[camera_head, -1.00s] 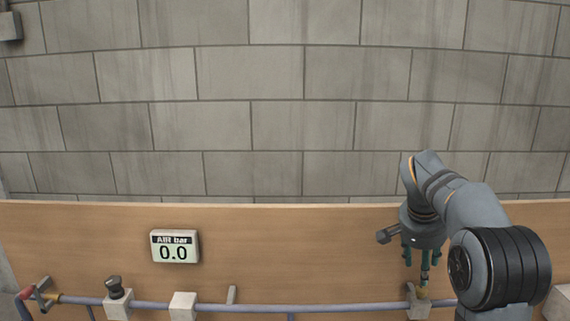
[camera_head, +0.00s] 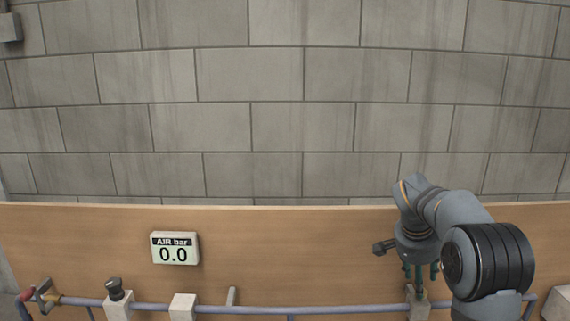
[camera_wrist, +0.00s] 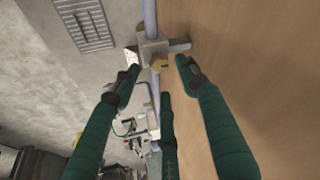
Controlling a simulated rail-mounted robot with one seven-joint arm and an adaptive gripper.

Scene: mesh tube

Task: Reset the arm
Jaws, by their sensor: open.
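My gripper (camera_head: 421,280) hangs on the right side of the head view, in front of the wooden board and over the blue-grey pipe (camera_head: 340,308). Its green fingers are spread apart in the wrist view (camera_wrist: 158,72), and nothing is held between them. In the head view the fingers partly cover this block.
The wooden board (camera_head: 300,250) stands behind the pipe. It carries an air gauge (camera_head: 174,248) reading 0.0. A black-knobbed block (camera_head: 116,300), a white block (camera_head: 183,306) and a red-handled valve (camera_head: 38,292) are at the left. Space above the board is clear up to the wall.

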